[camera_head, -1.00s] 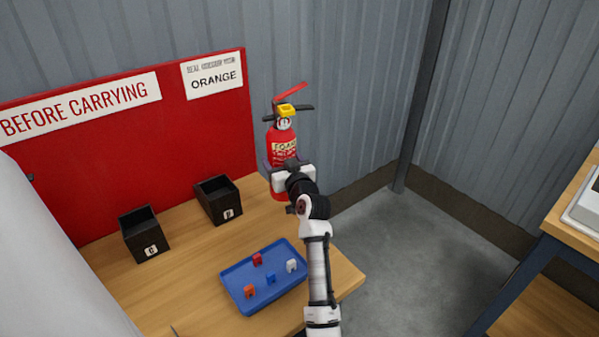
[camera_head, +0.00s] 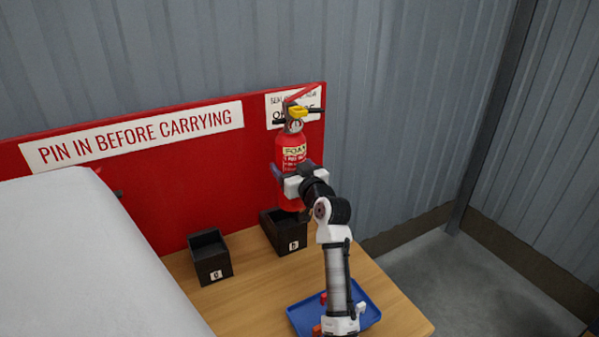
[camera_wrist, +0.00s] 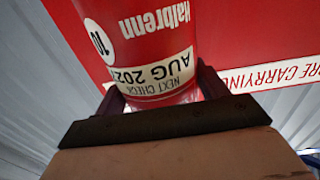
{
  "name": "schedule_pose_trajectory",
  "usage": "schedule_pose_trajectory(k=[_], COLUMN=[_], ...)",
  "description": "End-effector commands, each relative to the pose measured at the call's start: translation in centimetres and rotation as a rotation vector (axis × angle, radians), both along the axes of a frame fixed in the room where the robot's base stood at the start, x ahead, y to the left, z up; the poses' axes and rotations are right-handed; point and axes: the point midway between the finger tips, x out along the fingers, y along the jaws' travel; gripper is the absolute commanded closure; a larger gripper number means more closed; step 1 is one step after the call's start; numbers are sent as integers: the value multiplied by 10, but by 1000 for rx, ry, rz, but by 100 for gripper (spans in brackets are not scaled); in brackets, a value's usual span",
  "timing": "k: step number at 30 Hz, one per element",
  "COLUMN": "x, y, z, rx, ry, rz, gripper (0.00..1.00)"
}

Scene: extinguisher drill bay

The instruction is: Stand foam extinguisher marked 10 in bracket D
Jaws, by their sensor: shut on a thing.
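The red foam extinguisher (camera_head: 291,150) hangs upright in my gripper (camera_head: 293,182), with its yellow part and red lever on top. In the wrist view, its body (camera_wrist: 150,35) sits between the dark jaws (camera_wrist: 160,98) and shows a round white mark reading 10 and a NEXT CHECK label. Bracket D (camera_head: 290,244) is a black open box on the wooden bench. The extinguisher's lower end appears at the bracket's top edge in the picture; whether it is above, behind or inside the opening I cannot tell. My gripper partly hides the extinguisher's lower body.
A second black bracket (camera_head: 211,262), seemingly marked C, stands to the left on the bench (camera_head: 245,290). A blue tray (camera_head: 302,318) with small coloured pieces lies in front, partly behind my arm. A red sign board (camera_head: 150,180) stands behind the brackets.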

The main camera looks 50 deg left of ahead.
Motion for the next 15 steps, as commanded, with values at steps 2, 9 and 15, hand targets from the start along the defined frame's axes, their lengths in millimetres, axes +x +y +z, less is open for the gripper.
schedule_pose_trajectory(k=[2, 9, 15], x=[-3, -7, -8], y=[2, 5, 5], z=[12, 16, 12], rx=[13, 13, 12], ry=[-8, -7, -7], rz=[8, 21, 22], gripper=[73, 73, 73])
